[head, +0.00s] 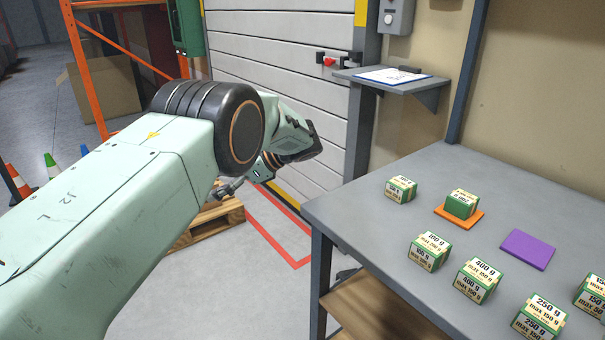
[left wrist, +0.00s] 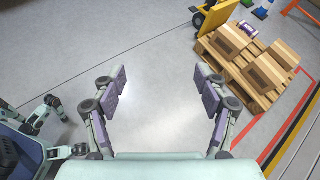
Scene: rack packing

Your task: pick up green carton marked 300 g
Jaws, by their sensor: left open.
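Several green cartons with cream labels stand on the grey table at the right of the head view. One label reads 400 g (head: 477,281), another 250 g (head: 540,318), and one at the right edge appears to read 150 g (head: 592,297). A nearer-left carton (head: 429,252) seems to read 100 g. The small back-left carton (head: 401,189) and the carton on the orange mat (head: 462,204) have labels too small to read, so I cannot tell which is 300 g. My left gripper (left wrist: 162,82) is open and empty above the floor, left of the table.
The grey table (head: 370,210) has an orange mat (head: 440,211) and a bare purple mat (head: 528,250). A wall shelf (head: 420,84) with a clipboard stands behind. A wooden pallet (left wrist: 240,85) with boxes is on the floor. The floor under my left gripper is clear.

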